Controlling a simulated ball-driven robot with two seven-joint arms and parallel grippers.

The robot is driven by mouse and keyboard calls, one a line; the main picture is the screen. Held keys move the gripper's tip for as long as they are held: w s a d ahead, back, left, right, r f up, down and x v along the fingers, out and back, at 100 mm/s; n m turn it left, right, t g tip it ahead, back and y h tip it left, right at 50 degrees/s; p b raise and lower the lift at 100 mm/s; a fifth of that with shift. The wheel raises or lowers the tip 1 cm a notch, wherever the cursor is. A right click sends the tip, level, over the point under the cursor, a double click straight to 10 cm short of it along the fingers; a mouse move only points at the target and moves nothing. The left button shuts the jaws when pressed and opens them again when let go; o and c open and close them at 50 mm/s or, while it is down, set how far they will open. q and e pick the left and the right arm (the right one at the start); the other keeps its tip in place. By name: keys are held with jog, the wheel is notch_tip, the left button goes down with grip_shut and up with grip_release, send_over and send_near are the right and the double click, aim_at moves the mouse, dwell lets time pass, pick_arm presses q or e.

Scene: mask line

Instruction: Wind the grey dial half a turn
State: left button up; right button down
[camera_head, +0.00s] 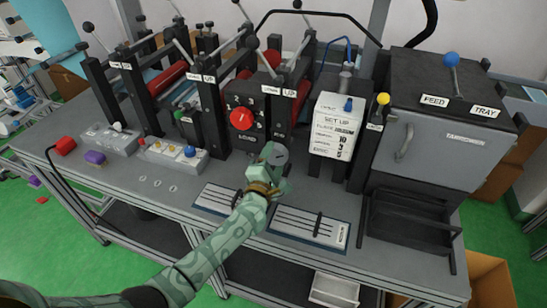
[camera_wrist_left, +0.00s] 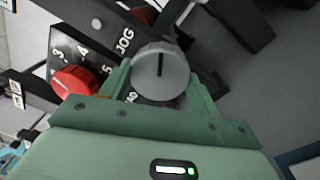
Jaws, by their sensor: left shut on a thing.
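The grey dial (camera_head: 281,154) is on the front of the dark machine at the middle of the bench. In the left wrist view the round grey dial (camera_wrist_left: 161,76) has a dark line on its face pointing nearly straight up in the picture. My green left gripper (camera_head: 272,165) is shut on the grey dial, with one finger on each side of it; it also shows in the left wrist view (camera_wrist_left: 160,92). The gripper hides part of the dial in the head view. My right gripper is not in view.
A red dial (camera_head: 241,118) with numbers around it sits left of the grey dial, close to the left finger in the wrist view. A white set-up card (camera_head: 335,127) hangs to the right. Slotted slider panels (camera_head: 308,226) lie in the bench top below.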

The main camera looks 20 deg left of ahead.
pick_arm(q)
jog(key=m+p, duration=0.1)
jog(key=m, duration=0.3)
jog(key=shift+m+h, duration=0.3)
jog(key=shift+m, duration=0.1)
jog(key=shift+m+p, duration=0.65)
jog(key=shift+m, duration=1.05)
jog(key=shift+m, duration=0.3)
jog(key=o, duration=1)
jog(key=shift+c, duration=0.2)
jog(key=shift+s, duration=0.1)
jog(key=shift+s, duration=0.3)
jog(key=s+p, duration=0.2)
jog(key=s, duration=1.3)
jog(key=shift+s+a+f+p, duration=0.3)
jog(key=shift+a+f+p, duration=0.05)
jog(key=shift+f+p, duration=0.05)
